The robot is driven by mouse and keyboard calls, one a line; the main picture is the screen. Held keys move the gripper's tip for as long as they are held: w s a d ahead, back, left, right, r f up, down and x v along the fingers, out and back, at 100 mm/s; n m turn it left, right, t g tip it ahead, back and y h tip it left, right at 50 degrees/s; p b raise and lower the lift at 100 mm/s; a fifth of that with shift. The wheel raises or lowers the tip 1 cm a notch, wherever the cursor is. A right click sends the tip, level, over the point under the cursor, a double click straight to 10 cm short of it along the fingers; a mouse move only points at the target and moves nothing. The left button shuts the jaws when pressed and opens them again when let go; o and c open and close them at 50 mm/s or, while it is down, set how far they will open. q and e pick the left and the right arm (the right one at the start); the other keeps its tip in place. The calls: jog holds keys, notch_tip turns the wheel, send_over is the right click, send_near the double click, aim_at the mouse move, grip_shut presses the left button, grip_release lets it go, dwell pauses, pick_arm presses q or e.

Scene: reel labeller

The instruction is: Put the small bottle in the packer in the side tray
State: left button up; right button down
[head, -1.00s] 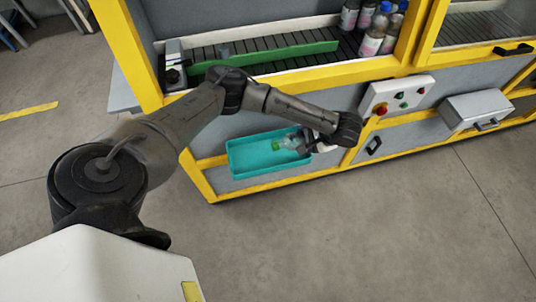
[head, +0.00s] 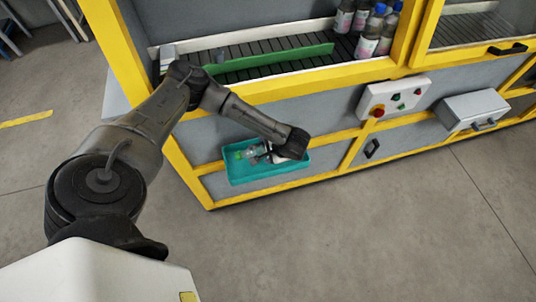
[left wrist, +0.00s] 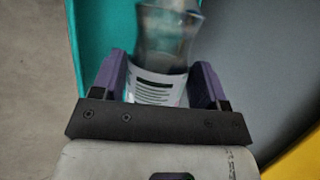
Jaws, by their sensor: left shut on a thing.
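In the left wrist view the bottle (left wrist: 160,70) sits between the two fingers of the gripper (left wrist: 164,85). The teal side tray (head: 238,177) is fixed on the front of the packer (head: 345,83). The bottle is over the tray, lying roughly level in the head view. I cannot tell whether it touches the tray floor. My right gripper is not in view.
Several bottles (head: 368,45) stand on the packer's conveyor, beside a green guide rail (head: 270,60). A control panel (head: 393,98) and a grey box (head: 474,110) stick out to the right of the tray. The floor in front is clear.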

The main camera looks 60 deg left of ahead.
pick_arm(q)
notch_tip(320, 180, down, 4)
jog(key=shift+r+b, duration=0.2)
jog(key=shift+b, duration=0.4)
jog(key=shift+f, duration=0.15)
jog(key=o, duration=1)
jog(key=shift+f, duration=0.1)
